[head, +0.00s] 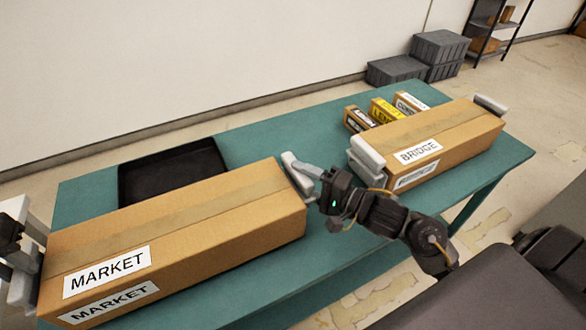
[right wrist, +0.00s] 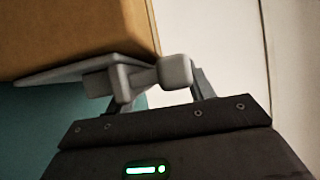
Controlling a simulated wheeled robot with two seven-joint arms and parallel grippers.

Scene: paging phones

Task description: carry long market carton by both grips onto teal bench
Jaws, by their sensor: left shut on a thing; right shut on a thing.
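The long market carton (head: 190,245) is a brown box with white MARKET labels, in the left half of the head view over the teal bench (head: 255,135). A grey grip (head: 296,178) sits at its right end. My right gripper (head: 318,188) is shut on that grip. In the right wrist view the grip (right wrist: 175,72) is between the fingers, beside the carton (right wrist: 75,35). My left gripper (head: 22,262) is shut on the grip at the carton's left end, partly cut off by the picture edge. I cannot tell whether the carton touches the bench.
A black tray (head: 172,170) lies behind the carton. A BRIDGE carton (head: 440,140) with grey grips stands at the bench's right, with several small boxes (head: 385,110) behind it. Grey crates (head: 438,47) and a shelf (head: 492,28) stand beyond. Bare bench lies between the cartons.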

